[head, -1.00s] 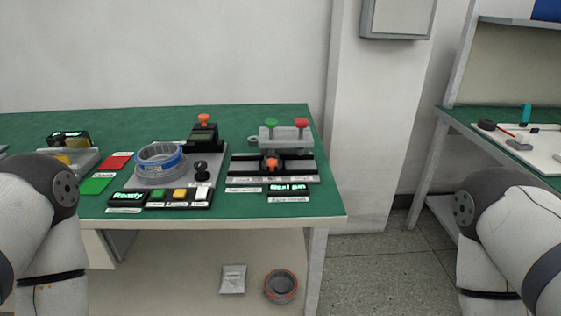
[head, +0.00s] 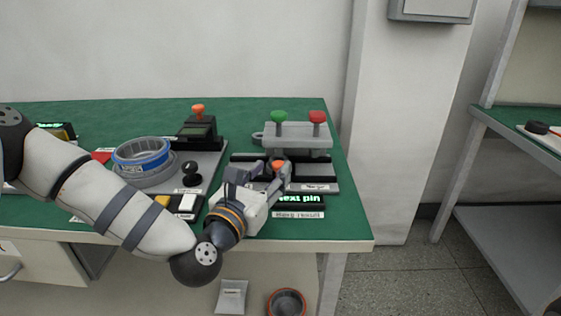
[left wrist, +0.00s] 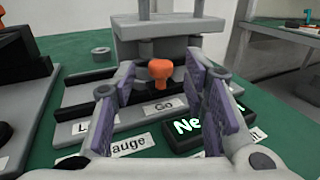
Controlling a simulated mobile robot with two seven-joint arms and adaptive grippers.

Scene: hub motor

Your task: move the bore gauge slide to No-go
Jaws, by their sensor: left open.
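The bore gauge slide has an orange knob (head: 278,164) on a dark rail in front of a grey block (head: 300,136). In the left wrist view the orange knob (left wrist: 160,71) stands upright behind a label reading "Go" (left wrist: 163,106). I cannot read a No-go label in the wrist view. My left gripper (head: 262,174) is open at the front of the gauge. In the left wrist view its two purple-padded fingers (left wrist: 160,82) are spread to the left and right of the knob. Contact with it cannot be told. My right gripper is out of view.
A lit display (head: 299,198) is at the front right. A blue-banded ring (head: 141,153) and an orange-knobbed device (head: 197,131) stand left. The green table's right edge is close.

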